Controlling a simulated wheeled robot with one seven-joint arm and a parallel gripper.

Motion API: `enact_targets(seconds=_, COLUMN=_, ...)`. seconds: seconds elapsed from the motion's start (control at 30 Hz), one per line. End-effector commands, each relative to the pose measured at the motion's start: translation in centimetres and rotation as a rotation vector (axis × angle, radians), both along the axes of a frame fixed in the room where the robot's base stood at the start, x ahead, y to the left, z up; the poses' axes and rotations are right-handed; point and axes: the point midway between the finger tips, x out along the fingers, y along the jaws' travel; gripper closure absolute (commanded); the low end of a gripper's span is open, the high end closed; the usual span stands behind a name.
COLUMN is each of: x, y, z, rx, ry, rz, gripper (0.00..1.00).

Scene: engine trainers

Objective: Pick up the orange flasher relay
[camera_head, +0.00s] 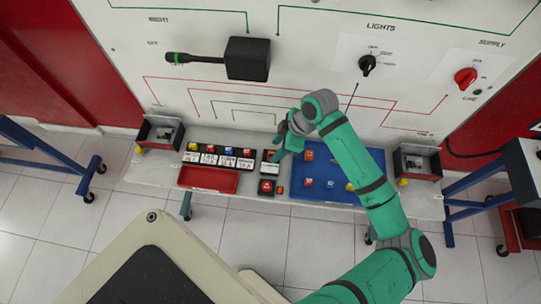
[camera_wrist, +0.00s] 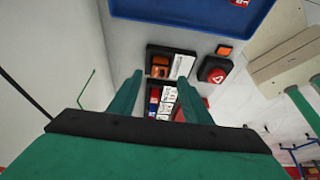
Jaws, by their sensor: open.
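An orange block (camera_wrist: 160,72), which looks like the flasher relay, sits in a black holder (camera_wrist: 150,62) beside a white label. In the head view this holder (camera_head: 264,157) stands between the row of coloured modules and the blue tray, and my gripper partly hides it. My gripper (camera_wrist: 160,78) is open and empty, its two green fingers pointing down toward the holder. In the head view my gripper (camera_head: 279,153) is just above the holder's right side. I cannot tell the exact height gap. Another orange block (camera_head: 308,155) lies in the blue tray.
The blue tray (camera_head: 298,210) holds several small parts. A red tray (camera_head: 207,180) lies left. A red hazard button (camera_head: 267,187) and a small orange piece (camera_head: 280,190) sit in front of the holder. The white panel (camera_head: 200,125) rises close behind.

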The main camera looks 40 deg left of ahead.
Motion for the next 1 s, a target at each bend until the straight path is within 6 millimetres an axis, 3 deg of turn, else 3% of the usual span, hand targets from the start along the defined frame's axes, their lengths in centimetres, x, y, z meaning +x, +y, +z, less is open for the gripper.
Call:
enact_targets(seconds=0.23, x=-0.7, y=0.9, z=-3.1, rx=-0.001, ry=0.001, rz=-0.003, gripper=0.55)
enact_targets(seconds=0.57, x=-0.8, y=1.1, z=-3.6, rx=0.0, ry=0.0, rz=-0.002, gripper=0.55)
enact_targets(seconds=0.73, x=-0.8, y=1.1, z=-3.6, rx=0.0, ry=0.0, rz=-0.002, gripper=0.96)
enact_targets(seconds=1.0, x=-0.8, y=1.1, z=-3.6, rx=0.0, ry=0.0, rz=-0.002, gripper=0.99)
